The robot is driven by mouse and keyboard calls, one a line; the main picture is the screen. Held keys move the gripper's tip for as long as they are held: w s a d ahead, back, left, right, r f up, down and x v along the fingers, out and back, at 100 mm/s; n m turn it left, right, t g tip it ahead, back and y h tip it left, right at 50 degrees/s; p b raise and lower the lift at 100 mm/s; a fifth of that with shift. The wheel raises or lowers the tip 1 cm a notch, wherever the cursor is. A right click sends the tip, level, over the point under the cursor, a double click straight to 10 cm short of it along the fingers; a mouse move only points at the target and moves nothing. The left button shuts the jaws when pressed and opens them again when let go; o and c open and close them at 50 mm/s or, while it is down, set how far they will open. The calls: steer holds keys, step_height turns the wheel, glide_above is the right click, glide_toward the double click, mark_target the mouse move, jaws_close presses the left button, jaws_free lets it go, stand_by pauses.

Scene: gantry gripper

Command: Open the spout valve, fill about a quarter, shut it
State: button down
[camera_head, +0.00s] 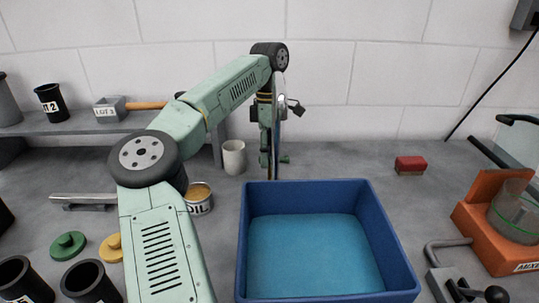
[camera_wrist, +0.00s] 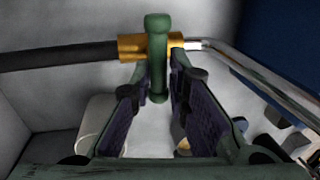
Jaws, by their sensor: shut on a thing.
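In the wrist view, the green valve handle (camera_wrist: 157,50) stands upright between the fingertips of my gripper (camera_wrist: 160,72), which is shut on it. The handle crosses a brass valve body (camera_wrist: 130,46). A black hose (camera_wrist: 60,55) runs off to the left and a shiny metal spout (camera_wrist: 225,50) to the right. In the head view, my gripper (camera_head: 269,160) points down behind the blue tub (camera_head: 305,188), and its fingertips are hard to make out. The tub has a lighter blue surface inside; I cannot tell whether it is liquid or the floor. No stream shows.
A white mug (camera_head: 233,157) and an oil can (camera_head: 199,206) stand left of my gripper. A red block (camera_head: 410,165) lies to the right. An orange stand with a glass beaker (camera_head: 514,212) is at far right. Black cups (camera_head: 88,281) stand at front left.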

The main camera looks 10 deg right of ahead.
steer(key=shift+w, duration=0.1)
steer(key=c, duration=1.6)
jaws_free()
step_height(320, 180, up, 12)
steer(key=w, duration=0.2)
steer(key=shift+w+d, duration=0.15)
steer(key=shift+d, duration=0.15)
steer(key=shift+f, duration=0.1)
